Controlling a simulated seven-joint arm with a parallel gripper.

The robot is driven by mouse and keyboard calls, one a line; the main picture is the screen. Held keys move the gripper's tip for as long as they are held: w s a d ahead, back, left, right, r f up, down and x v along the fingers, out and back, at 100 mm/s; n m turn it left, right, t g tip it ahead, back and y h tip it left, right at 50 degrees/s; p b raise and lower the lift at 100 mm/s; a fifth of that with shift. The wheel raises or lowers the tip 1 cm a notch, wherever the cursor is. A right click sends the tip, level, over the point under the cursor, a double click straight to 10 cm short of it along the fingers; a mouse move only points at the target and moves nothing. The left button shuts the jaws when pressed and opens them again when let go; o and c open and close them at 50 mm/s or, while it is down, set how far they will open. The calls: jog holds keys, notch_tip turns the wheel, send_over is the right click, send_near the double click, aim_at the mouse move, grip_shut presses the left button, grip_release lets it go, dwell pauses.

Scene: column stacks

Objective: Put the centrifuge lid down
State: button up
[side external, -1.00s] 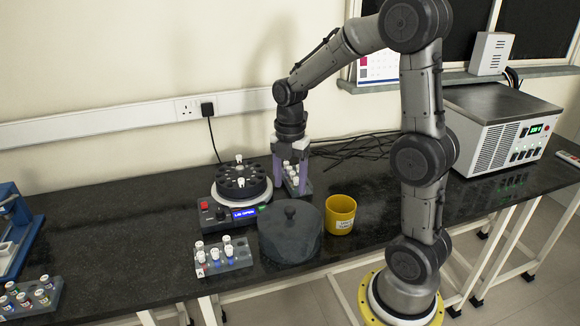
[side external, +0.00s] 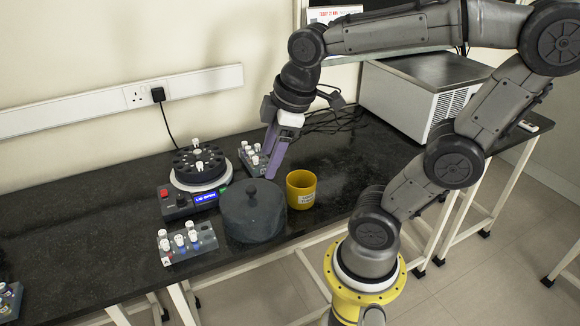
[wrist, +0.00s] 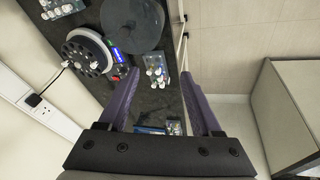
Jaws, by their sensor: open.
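The centrifuge lid (side external: 252,212), a dark grey round cover with a knob on top, rests on the black bench in front of the centrifuge. It also shows at the top of the wrist view (wrist: 132,22). The centrifuge (side external: 200,170) stands uncovered behind and left of the lid, its dark rotor showing (wrist: 85,52) and holding white-capped tubes. My gripper (side external: 271,168) is open and empty, its purple fingers tilted, behind and above the lid. In the wrist view the fingers (wrist: 158,77) are spread apart and do not touch the lid.
A yellow cup (side external: 301,188) stands right of the lid. A tube rack (side external: 187,243) is close to its left, and another rack (side external: 248,158) is behind it, near my fingers. A grey box-shaped instrument (side external: 420,90) stands at the right. Bare bench lies beyond the cup.

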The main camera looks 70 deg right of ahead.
jog(key=shift+s+a+f+m+t, duration=0.1)
jog(key=shift+s+a+m+t, duration=0.25)
jog(key=shift+s+m, duration=0.55)
jog(key=shift+s+a+f+m+t, duration=0.2)
jog(key=shift+s+a+m, duration=0.25)
jog(key=shift+s+m, duration=0.45)
jog(key=shift+s+a+f+m+t, duration=0.1)
jog(key=shift+s+a+m+t, duration=0.4)
jog(key=shift+m, duration=0.6)
